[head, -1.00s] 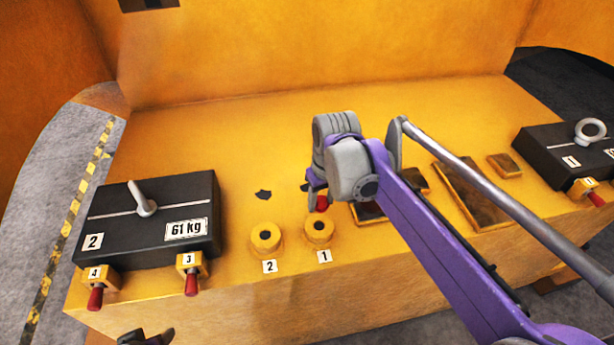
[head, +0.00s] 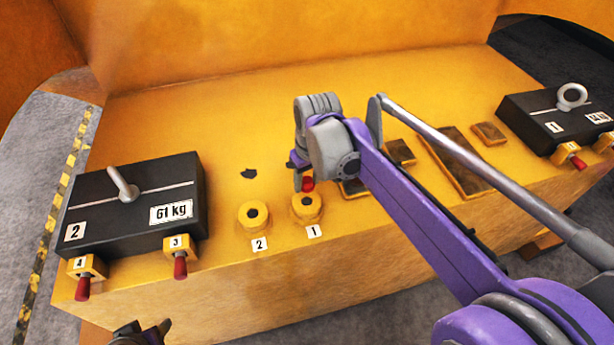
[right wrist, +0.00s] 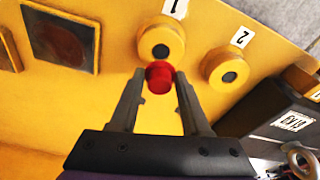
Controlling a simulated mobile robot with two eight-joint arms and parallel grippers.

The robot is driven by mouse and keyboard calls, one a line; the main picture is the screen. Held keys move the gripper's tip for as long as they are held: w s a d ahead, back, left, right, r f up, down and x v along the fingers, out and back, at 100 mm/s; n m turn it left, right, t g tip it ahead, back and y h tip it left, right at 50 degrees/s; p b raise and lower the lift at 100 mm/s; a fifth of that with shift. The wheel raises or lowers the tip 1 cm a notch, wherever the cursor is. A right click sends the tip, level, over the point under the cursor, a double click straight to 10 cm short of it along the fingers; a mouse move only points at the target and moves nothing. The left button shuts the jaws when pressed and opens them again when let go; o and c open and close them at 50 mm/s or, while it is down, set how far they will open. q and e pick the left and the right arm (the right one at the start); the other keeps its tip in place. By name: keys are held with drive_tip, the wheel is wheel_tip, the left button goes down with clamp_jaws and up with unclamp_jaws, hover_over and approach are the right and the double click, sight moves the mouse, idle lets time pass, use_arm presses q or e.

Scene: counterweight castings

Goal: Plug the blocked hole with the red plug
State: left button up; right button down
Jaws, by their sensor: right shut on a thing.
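The red plug (head: 307,184) is held between the fingertips of my right gripper (head: 303,183). The plug also shows in the right wrist view (right wrist: 159,76), pinched between both fingers. It is just behind the yellow boss labelled 1 (head: 306,215), overlapping its edge in the wrist view. Boss 1 has a dark round hole (right wrist: 160,51). The boss labelled 2 (head: 253,224) stands to its left with a similar dark hole (right wrist: 229,77). I cannot tell which hole is blocked. Part of my left gripper (head: 142,335) shows at the bottom edge; its jaws are unclear.
A black 61 kg weight (head: 85,205) with a handle is at left, by red-handled pins (head: 180,265) labelled 3 and 4. Another black weight (head: 535,110) is at right. Dark recessed plates (head: 460,160) lie right of boss 1. The yellow ledge drops at the front.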

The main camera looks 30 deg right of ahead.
sight(307, 189)
use_arm(q)
drive_tip(key=shift+s+f+b, duration=0.3)
drive_tip(key=shift+f+b, duration=0.05)
drive_tip(key=shift+f, duration=0.3)
drive_tip(key=shift+s+f+b, duration=0.25)
drive_tip(key=shift+f+b, duration=0.05)
drive_tip(key=shift+f, duration=0.3)
use_arm(e)
drive_tip(key=shift+f, duration=1.65)
use_arm(q)
drive_tip(key=shift+s+f+b, duration=0.25)
drive_tip(key=shift+f+b, duration=0.3)
drive_tip(key=shift+f, duration=0.2)
use_arm(e)
drive_tip(key=shift+f, duration=1.05)
drive_tip(key=shift+c, duration=1.4)
unclamp_jaws()
drive_tip(key=r, duration=0.3)
drive_tip(key=s+r, duration=0.1)
drive_tip(key=r, duration=0.6)
drive_tip(key=shift+s+r+p, duration=0.35)
use_arm(q)
drive_tip(key=shift+w+r, duration=0.15)
drive_tip(key=shift+r, duration=0.35)
